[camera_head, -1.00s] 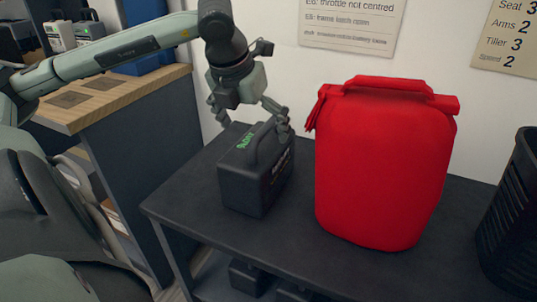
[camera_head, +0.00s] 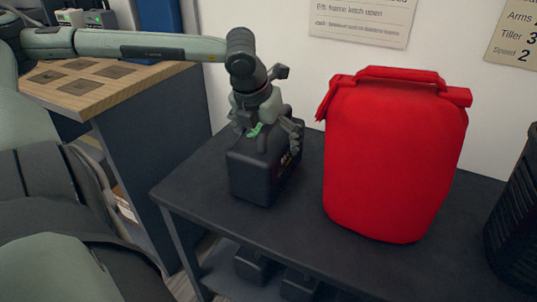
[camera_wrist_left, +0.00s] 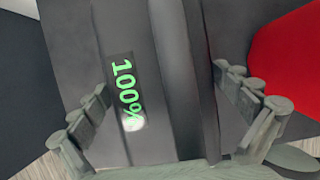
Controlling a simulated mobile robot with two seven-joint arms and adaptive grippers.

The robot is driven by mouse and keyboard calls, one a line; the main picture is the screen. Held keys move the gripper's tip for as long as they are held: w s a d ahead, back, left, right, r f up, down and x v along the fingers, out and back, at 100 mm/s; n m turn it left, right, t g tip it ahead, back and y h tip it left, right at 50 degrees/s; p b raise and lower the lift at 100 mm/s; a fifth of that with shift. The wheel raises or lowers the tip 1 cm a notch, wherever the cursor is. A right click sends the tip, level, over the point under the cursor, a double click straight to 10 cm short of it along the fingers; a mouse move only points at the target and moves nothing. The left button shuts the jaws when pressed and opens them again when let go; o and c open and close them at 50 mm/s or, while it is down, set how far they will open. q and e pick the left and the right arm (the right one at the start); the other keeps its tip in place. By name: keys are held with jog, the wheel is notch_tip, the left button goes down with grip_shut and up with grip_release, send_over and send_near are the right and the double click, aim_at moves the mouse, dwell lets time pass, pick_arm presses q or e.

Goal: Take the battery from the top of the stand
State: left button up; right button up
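The battery (camera_head: 252,178) is a black box with a raised handle, standing upright on top of the dark stand (camera_head: 290,225). In the left wrist view the battery (camera_wrist_left: 75,45) fills the middle, with a green "100%" display (camera_wrist_left: 124,93) and the handle (camera_wrist_left: 193,70) running lengthwise. My left gripper (camera_head: 268,136) is right above the battery and partly hides its top. In the left wrist view its fingers (camera_wrist_left: 161,82) are spread on either side of the handle, with gaps visible. My right gripper is in neither view.
A large red bag (camera_head: 393,155) stands close to the right of the battery. A black basket (camera_head: 515,215) is at the right edge. A wooden-topped counter (camera_head: 120,82) is at the left. More black boxes (camera_head: 252,264) sit on the stand's lower shelf.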

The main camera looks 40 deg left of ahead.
pick_arm(q)
jog(key=c, duration=1.4)
jog(key=shift+w+r, duration=0.1)
jog(key=shift+r, duration=0.1)
jog(key=shift+c, duration=1)
